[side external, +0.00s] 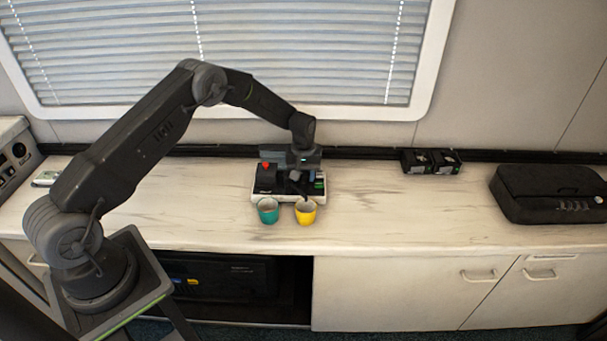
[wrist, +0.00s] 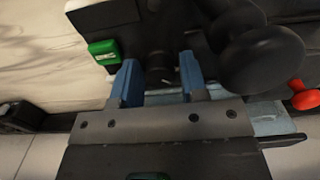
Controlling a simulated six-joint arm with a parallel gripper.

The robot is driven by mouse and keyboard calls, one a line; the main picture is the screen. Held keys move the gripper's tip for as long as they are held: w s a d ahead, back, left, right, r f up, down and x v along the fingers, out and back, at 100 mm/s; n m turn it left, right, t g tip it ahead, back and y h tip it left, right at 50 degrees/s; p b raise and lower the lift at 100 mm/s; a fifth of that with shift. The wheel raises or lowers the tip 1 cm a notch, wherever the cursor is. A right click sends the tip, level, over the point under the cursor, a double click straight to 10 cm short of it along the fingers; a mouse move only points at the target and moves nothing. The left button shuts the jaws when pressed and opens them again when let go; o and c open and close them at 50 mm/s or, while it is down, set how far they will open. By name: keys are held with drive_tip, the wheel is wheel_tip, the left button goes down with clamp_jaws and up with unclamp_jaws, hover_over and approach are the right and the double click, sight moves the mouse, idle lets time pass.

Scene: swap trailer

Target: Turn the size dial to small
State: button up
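A black-and-white machine (side external: 262,195) stands on the counter below my gripper. In the wrist view its dark face carries a small dark round dial (wrist: 159,70), a green switch (wrist: 104,50) at the left and a red knob (wrist: 304,96) at the right. My gripper (wrist: 155,75) is open, with one blue finger on each side of the dial. I cannot tell whether either finger touches it, and its size markings cannot be read. In the side external view my gripper (side external: 298,180) points down over the machine, and the dial cannot be made out.
A teal cup (side external: 267,212) and a yellow cup (side external: 306,214) stand at the machine's front. A large black rounded part (wrist: 262,58) is close to the right finger. Black boxes (side external: 431,162) and a black case (side external: 550,196) lie farther right, with clear counter between.

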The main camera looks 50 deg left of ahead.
drive_tip(key=c, duration=0.6)
drive_tip(key=shift+o, duration=0.2)
drive_tip(key=shift+m, duration=0.4)
drive_tip(key=m, duration=0.3)
drive_tip(key=shift+m, duration=0.3)
drive_tip(key=shift+r+m, duration=0.1)
drive_tip(key=shift+m, duration=1.8)
drive_tip(key=o, duration=0.6)
drive_tip(key=shift+o, duration=0.2)
